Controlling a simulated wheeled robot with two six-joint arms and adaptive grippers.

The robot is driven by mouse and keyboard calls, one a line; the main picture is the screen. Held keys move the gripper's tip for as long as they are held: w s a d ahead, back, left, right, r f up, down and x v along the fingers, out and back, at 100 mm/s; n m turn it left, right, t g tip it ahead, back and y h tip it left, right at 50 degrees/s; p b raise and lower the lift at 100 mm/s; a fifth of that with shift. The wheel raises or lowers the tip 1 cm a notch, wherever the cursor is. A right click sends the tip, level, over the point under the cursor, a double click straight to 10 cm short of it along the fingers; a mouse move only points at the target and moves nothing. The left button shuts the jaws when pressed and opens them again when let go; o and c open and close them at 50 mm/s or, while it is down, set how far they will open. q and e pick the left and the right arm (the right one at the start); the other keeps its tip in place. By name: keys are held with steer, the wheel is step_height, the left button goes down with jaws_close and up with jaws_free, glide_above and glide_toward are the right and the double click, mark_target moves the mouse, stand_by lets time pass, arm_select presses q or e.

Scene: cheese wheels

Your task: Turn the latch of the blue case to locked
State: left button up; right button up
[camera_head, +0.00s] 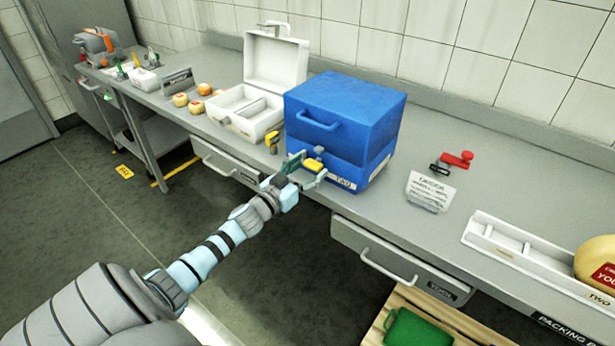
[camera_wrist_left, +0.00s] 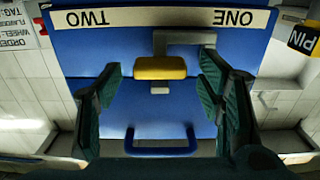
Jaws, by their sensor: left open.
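The blue case (camera_head: 345,110) stands shut on the grey counter, with a blue handle on its lid. Its yellow latch (camera_head: 313,165) is on the front face, above a white strip reading ONE and TWO. In the left wrist view, which shows the case upside down, the yellow latch (camera_wrist_left: 160,68) lies crosswise beside a grey bracket (camera_wrist_left: 185,38). My left gripper (camera_head: 307,171) is at the case front. In its wrist view the fingers (camera_wrist_left: 160,92) are open, one on each side of the latch, with gaps showing. My right gripper is not in view.
An open white case (camera_head: 235,122) stands close left of the blue one. A small yellow-topped item (camera_head: 272,140) is between them. A paper sign (camera_head: 430,190), a red-handled tool (camera_head: 455,160) and a white tray (camera_head: 515,255) are to the right. Drawer handles (camera_head: 388,268) stick out below.

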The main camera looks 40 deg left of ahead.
arm_select(q)
steer(key=shift+r, duration=0.1)
steer(key=shift+c, duration=0.6)
steer(key=c, duration=1)
